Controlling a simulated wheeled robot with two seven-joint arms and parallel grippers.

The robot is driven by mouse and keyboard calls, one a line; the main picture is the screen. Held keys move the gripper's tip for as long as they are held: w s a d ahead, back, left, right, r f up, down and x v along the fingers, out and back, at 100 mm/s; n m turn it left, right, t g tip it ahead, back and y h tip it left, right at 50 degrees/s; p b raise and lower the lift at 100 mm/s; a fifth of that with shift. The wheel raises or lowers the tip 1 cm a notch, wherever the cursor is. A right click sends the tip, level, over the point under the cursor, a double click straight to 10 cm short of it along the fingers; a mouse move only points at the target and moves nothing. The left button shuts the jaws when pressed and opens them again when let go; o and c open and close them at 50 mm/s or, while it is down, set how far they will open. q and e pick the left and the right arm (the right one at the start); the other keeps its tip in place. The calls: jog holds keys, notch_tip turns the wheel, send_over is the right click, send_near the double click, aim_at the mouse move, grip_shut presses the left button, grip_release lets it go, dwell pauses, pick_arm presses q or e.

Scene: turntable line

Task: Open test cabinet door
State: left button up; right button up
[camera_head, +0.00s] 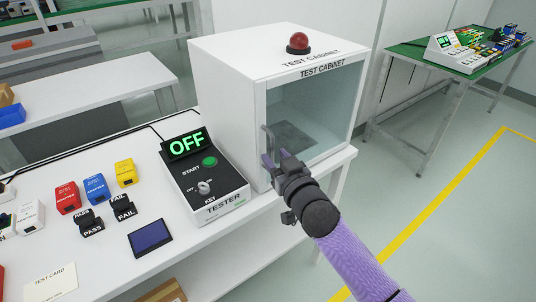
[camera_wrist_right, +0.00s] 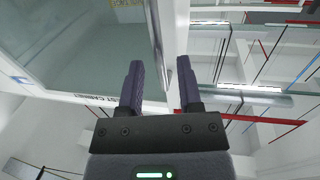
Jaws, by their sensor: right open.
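The white test cabinet (camera_head: 225,75) stands at the right end of the white table, with a red dome light (camera_head: 298,42) on top. Its glass door (camera_head: 318,100) looks closed. A vertical metal handle (camera_head: 267,139) is on the door's left side. My right gripper (camera_head: 275,157) is open and empty at the lower end of the handle. In the right wrist view the handle (camera_wrist_right: 158,45) shows between the two dark fingers of the gripper (camera_wrist_right: 160,70); whether it touches either finger I cannot tell. My left gripper is not in view.
A black tester box (camera_head: 205,185) with a green OFF display (camera_head: 186,143) stands left of the cabinet. Red, blue and yellow blocks (camera_head: 95,188) and a dark blue pad (camera_head: 150,238) lie further left. The floor right of the cabinet is clear up to a green table (camera_head: 420,52).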

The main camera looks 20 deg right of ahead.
jog(key=shift+w+a, duration=0.2)
jog(key=shift+w, duration=1.05)
grip_shut()
dwell(0.4)
